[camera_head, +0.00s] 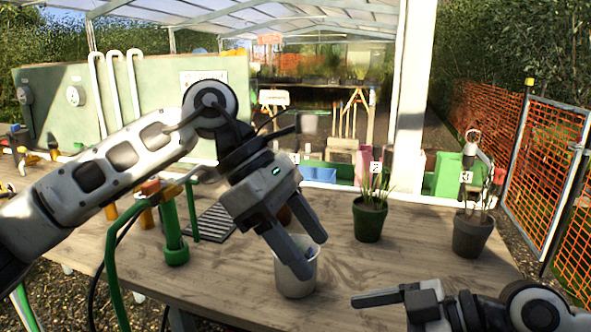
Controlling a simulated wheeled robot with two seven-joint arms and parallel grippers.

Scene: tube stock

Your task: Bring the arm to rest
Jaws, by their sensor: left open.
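My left arm (115,160) reaches in from the left over the wooden table. My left gripper (314,255) points down and to the right, with its two fingers apart. The fingertips overlap the rim of a pale grey cup (295,283) in the picture. I cannot tell whether they are inside it, above it or in front of it. No object shows between the fingers. My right gripper (380,298) is low at the right near the table's front edge, pointing left. Its finger gap is not clear from this angle.
A green pot with a plant (368,222) and a dark pot with a plant (470,235) stand on the table's right. A green tube (174,240), a bent green pipe (112,255) and a dark ribbed mat (210,224) are at left. Bare wood (420,250) lies between the potted plants.

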